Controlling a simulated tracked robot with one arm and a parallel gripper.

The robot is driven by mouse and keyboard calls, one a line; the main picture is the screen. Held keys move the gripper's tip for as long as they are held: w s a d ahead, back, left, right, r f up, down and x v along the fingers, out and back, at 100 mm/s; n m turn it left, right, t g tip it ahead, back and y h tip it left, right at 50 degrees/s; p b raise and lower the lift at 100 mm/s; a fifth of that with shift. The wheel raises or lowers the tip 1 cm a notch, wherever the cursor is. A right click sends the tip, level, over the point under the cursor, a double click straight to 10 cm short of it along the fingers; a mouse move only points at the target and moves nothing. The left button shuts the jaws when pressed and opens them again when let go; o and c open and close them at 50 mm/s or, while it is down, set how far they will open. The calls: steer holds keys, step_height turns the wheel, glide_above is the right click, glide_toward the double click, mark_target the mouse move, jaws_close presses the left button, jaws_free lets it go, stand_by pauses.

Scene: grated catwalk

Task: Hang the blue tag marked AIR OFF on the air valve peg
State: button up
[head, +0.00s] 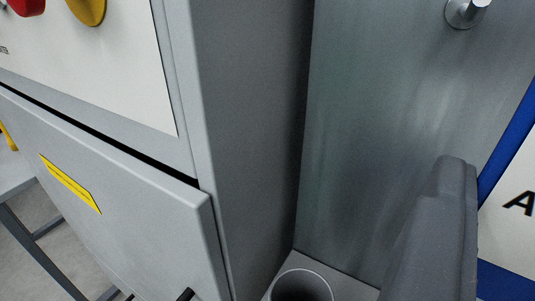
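A single dark grey finger of my gripper (437,232) rises from the bottom right. The other finger is out of frame. A white panel with a blue border (508,228) is cut off by the right edge. It bears a black letter that looks like an "A", and the rest of the wording is out of view. The finger covers its left side, and I cannot tell whether the gripper holds it. A short metal peg (466,12) sticks out of a brushed metal plate (385,110) at the top right, with nothing hanging on it. No label shows beside it.
A grey cabinet (250,120) fills the left and middle, with red (28,5) and yellow (88,9) round parts at top left. Its lower front panel (130,205) has a yellow label (70,183). A round open tube (303,273) stands at the bottom.

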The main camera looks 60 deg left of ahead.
steer(key=shift+n+g+y, duration=0.3)
steer(key=shift+n+y, duration=0.1)
steer(key=shift+y, duration=0.1)
steer(key=shift+w+a+f+p, duration=0.25)
steer(key=shift+w+a+p, duration=0.65)
steer(key=shift+w+a, duration=0.4)
steer(key=shift+w+a+f+p, duration=0.25)
steer(key=shift+w+a+p, duration=0.7)
steer(key=shift+a, duration=0.6)
steer(key=shift+w+a+f+p, duration=0.25)
steer(key=shift+w+a+p, duration=0.6)
steer(key=shift+w+a, duration=0.5)
steer(key=shift+w+a+f+b, duration=0.35)
steer(key=shift+a+f+b, duration=0.1)
steer(key=shift+f+b, duration=0.15)
steer(key=o, duration=0.9)
steer(key=shift+s, duration=0.1)
